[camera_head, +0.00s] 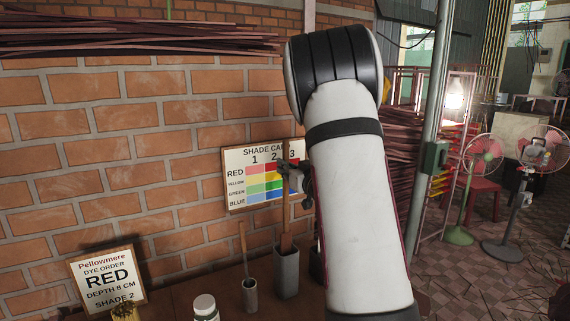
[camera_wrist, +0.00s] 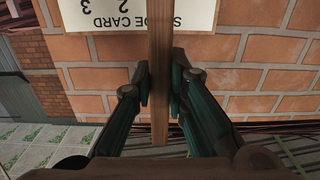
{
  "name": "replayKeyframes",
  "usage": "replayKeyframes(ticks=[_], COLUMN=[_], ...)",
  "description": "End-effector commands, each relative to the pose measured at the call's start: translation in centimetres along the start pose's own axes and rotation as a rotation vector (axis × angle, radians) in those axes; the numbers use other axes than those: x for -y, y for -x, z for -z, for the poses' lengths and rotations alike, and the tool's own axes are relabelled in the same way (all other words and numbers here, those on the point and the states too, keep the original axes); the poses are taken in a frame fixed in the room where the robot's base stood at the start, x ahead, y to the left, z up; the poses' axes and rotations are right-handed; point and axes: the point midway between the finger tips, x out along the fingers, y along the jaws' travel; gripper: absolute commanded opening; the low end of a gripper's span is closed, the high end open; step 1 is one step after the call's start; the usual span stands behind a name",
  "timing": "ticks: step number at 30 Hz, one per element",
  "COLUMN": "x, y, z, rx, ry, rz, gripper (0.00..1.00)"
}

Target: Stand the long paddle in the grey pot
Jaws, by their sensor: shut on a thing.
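The long paddle (camera_head: 286,215) is a long wooden stick, held upright. My gripper (camera_head: 294,176) is shut on it near its upper end, in front of the shade card. In the wrist view the paddle (camera_wrist: 160,50) runs between the two fingertips of my gripper (camera_wrist: 161,88). The tall square grey pot (camera_head: 287,276) stands directly below on the table. The paddle's wider lower part meets the pot's mouth, and its lower end is hidden there; I cannot tell how deep it is or whether it touches the bottom.
A smaller grey cup (camera_head: 249,298) with a shorter wooden stick (camera_head: 243,242) stands just left of the pot. A white-lidded jar (camera_head: 205,307) and a dye order sign (camera_head: 107,279) are further left. The shade card (camera_head: 250,185) hangs on the brick wall behind.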

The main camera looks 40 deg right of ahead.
Motion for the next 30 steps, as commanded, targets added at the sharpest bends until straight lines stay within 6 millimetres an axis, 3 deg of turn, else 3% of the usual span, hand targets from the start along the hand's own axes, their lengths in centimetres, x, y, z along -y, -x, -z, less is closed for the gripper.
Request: replayKeyframes(ticks=[18,30], x=[0.0,0.0], y=[-0.1,0.0], z=[-4.6,-6.2], rx=[0.000,-0.001], ry=[0.000,0.000], rz=[-0.001,0.000], gripper=[0.00,0.00])
